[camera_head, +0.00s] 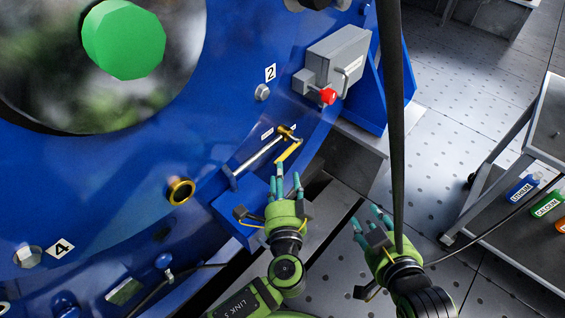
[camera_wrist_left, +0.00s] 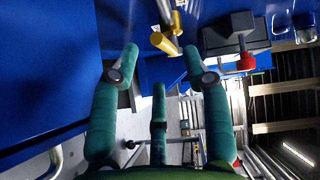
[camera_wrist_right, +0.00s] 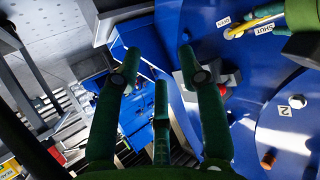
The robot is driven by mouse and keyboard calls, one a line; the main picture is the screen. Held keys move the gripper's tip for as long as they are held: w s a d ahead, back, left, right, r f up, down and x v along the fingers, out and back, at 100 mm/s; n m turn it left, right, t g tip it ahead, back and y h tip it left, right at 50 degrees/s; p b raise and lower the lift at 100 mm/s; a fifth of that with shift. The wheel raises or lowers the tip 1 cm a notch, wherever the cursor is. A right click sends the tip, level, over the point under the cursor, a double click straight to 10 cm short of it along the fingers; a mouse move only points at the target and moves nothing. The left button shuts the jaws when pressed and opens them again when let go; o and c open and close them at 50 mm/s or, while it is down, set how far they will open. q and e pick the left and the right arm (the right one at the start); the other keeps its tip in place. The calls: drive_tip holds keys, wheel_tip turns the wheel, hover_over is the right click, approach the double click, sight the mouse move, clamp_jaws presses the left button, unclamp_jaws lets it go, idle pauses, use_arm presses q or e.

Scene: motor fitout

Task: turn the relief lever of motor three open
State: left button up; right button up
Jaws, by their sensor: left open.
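A relief lever with a yellow handle (camera_head: 288,151) sits on a brass valve (camera_head: 286,131) on the blue motor wall. It shows between the fingers in the left wrist view (camera_wrist_left: 164,43) and at the top right in the right wrist view (camera_wrist_right: 250,25), near a SHUT label (camera_wrist_right: 264,29). My left gripper (camera_head: 284,183) is open and empty, fingers pointing at the handle's lower end, apparently just short of it. My right gripper (camera_head: 370,226) is open and empty, lower right of the lever. No number 3 plate is readable.
A grey box with a red knob (camera_head: 328,96) stands above right of the lever. A thin pipe (camera_head: 256,161) runs beside it. A dark vertical pole (camera_head: 394,110) passes by my right gripper. A cart (camera_head: 510,250) with bottles stands at right. Number plates 2 and 4 show.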

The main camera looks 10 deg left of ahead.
sight(285, 158)
use_arm(q)
drive_tip(key=s, duration=0.5)
drive_tip(key=shift+s+d+r, duration=0.2)
drive_tip(key=shift+s+d, duration=0.1)
drive_tip(key=shift+d, duration=0.1)
drive_tip(key=shift+w+a+f+n+g+h+p, duration=0.25)
drive_tip(key=shift+w+h+p, duration=0.55)
drive_tip(key=shift+w, duration=1.3)
drive_tip(key=shift+w+a+r+n+g+h+p, duration=0.1)
drive_tip(key=shift+w+g+h+p, duration=0.35)
drive_tip(key=shift+w+p, duration=1.15)
drive_tip(key=shift+w+a+f+n+g+h+p, duration=0.15)
drive_tip(key=shift+w+h+p, duration=0.5)
drive_tip(key=shift+w, duration=1.9)
use_arm(e)
drive_tip(key=s+d+f+g+h, duration=0.1)
drive_tip(key=s+f+g, duration=0.3)
drive_tip(key=f, duration=0.4)
drive_tip(key=s+d+f+m+g+h, duration=0.1)
drive_tip(key=s+d+f+g, duration=0.3)
drive_tip(key=s+f, duration=0.3)
drive_tip(key=shift+f+g, duration=0.5)
drive_tip(key=shift+f, duration=0.4)
use_arm(q)
clamp_jaws()
